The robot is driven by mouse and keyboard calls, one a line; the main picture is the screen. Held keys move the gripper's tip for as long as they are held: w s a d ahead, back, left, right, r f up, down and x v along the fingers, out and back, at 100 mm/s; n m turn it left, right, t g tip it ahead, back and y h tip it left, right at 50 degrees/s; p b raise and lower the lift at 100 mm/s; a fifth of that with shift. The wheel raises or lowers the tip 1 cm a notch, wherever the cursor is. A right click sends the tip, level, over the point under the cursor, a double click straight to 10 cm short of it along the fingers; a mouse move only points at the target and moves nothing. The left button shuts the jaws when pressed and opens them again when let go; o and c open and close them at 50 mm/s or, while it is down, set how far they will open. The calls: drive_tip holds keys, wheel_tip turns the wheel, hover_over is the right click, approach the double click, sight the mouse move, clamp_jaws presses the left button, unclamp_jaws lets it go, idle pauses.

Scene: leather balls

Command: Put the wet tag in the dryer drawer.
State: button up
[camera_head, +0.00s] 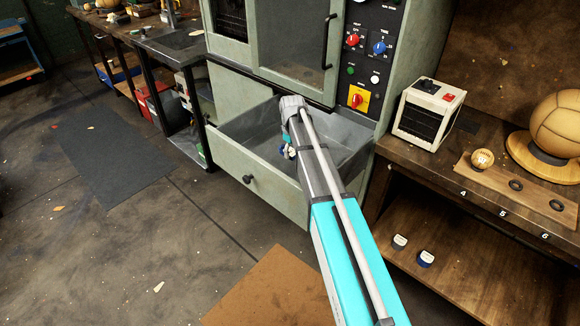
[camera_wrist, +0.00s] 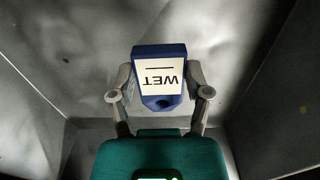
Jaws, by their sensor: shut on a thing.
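The wet tag (camera_wrist: 159,72) is a blue block with a white face that reads WET, upside down in the wrist view. My gripper (camera_wrist: 160,93) is shut on it, one finger on each side. The dryer drawer (camera_head: 345,160) is pulled open below the dryer's window, an empty-looking grey metal box with a green front. In the head view my gripper (camera_head: 287,151) is over the drawer's opening, behind the front panel. Grey drawer walls surround the tag in the wrist view. I cannot tell whether the tag touches the drawer floor.
The dryer's control panel (camera_head: 370,60) has knobs and a yellow switch plate. A bench at right holds a small heater (camera_head: 428,113) and a large leather ball (camera_head: 556,123). Two small tags (camera_head: 400,241) (camera_head: 426,259) stand on its lower shelf. Floor at left is mostly clear.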

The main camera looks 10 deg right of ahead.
sight(292, 166)
drive_tip(key=shift+f, duration=0.55)
drive_tip(key=shift+f+b, duration=1.85)
drive_tip(key=shift+b, duration=0.25)
drive_tip(key=shift+f, duration=0.1)
drive_tip(key=o, duration=1)
wheel_tip(292, 166, up, 12)
drive_tip(key=p, duration=1.2)
